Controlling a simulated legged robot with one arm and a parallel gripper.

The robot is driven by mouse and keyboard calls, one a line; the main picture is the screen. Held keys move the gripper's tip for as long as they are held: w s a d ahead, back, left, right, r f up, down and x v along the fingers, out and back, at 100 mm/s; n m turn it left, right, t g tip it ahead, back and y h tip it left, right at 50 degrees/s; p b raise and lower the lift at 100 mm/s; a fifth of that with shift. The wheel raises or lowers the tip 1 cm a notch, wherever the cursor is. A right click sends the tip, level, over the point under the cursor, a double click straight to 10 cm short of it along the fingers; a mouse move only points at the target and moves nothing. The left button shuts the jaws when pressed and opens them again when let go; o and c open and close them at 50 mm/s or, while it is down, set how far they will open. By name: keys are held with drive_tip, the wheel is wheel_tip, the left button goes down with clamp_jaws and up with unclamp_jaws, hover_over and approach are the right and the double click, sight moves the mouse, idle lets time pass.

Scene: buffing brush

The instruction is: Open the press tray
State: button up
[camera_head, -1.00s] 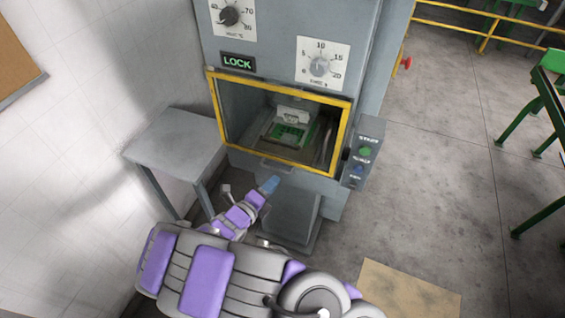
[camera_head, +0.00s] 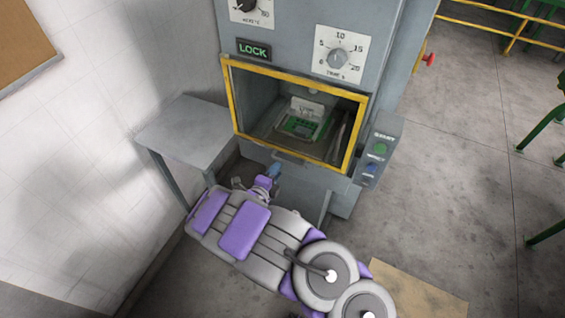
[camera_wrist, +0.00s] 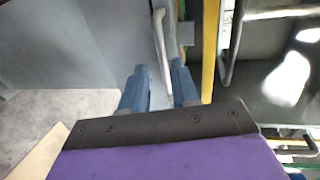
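The grey press (camera_head: 235,110) has a yellow-framed opening (camera_head: 232,98), with a green-and-white piece (camera_head: 302,122) inside. A grey bar handle (camera_head: 295,158) sits on the press front just below the yellow frame. My gripper (camera_head: 274,168) is at the handle's left end in the head view. In the wrist view, the blue fingers of my gripper (camera_wrist: 159,70) are apart, and the handle (camera_wrist: 164,48) runs between them. I cannot tell whether either finger touches it. The tray's edges are hard to make out.
A grey side table (camera_head: 185,130) stands left of the press, close to the wall. A control box (camera_head: 376,158) with a green and a blue button is on the press's right. A lit LOCK sign (camera_head: 253,50) is above the opening.

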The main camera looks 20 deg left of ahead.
sight(284, 161)
drive_tip(key=shift+b+x, duration=0.4)
drive_tip(key=shift+x, duration=3.05)
drive_tip(key=shift+r, duration=0.1)
drive_tip(key=shift+c, duration=0.2)
drive_tip(key=shift+s, duration=0.1)
clamp_jaws()
